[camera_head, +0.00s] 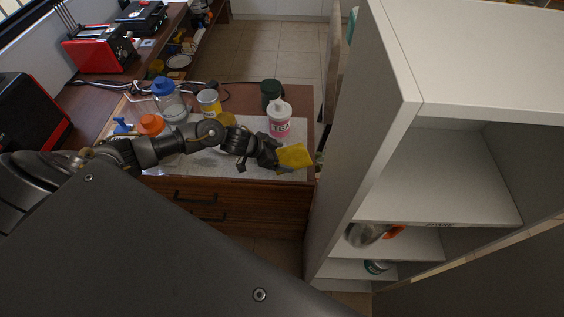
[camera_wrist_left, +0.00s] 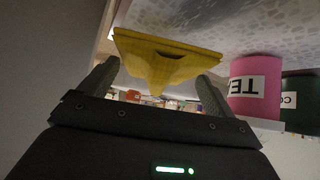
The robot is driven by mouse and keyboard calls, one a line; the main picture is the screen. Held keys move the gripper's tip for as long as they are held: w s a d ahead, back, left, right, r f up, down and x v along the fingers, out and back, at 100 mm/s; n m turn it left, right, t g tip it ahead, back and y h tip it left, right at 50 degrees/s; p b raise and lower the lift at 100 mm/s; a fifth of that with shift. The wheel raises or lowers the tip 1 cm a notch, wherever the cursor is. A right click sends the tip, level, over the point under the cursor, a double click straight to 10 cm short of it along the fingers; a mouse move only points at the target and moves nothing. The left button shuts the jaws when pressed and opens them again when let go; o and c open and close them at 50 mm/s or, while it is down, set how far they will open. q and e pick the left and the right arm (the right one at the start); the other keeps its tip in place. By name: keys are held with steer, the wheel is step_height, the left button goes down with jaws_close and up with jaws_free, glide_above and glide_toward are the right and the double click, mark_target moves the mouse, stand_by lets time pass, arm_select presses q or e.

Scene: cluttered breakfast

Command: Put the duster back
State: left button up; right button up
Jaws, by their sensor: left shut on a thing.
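The duster is a yellow cloth (camera_head: 294,156) near the right end of the counter in the head view. My left gripper (camera_head: 278,160) is shut on it. In the left wrist view the duster (camera_wrist_left: 165,62) sits between the two fingers of my left gripper (camera_wrist_left: 155,80), creased in the middle. Whether it touches the counter is hard to tell. My right gripper is not in view.
A pink and white tea canister (camera_head: 280,120) stands just behind the duster, with a dark green canister (camera_head: 270,92) beyond it. A blue-lidded jar (camera_head: 168,100) is further left. A tall white shelf unit (camera_head: 400,110) stands close on the right, with a grey and orange item (camera_head: 368,234) on a lower shelf.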

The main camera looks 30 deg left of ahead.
arm_select(q)
steer(key=shift+f, duration=0.3)
step_height(320, 180, down, 3)
steer(key=shift+f, duration=0.35)
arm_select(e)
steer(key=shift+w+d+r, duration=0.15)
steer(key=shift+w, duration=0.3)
arm_select(q)
steer(key=shift+f, duration=0.15)
steer(key=o, duration=0.7)
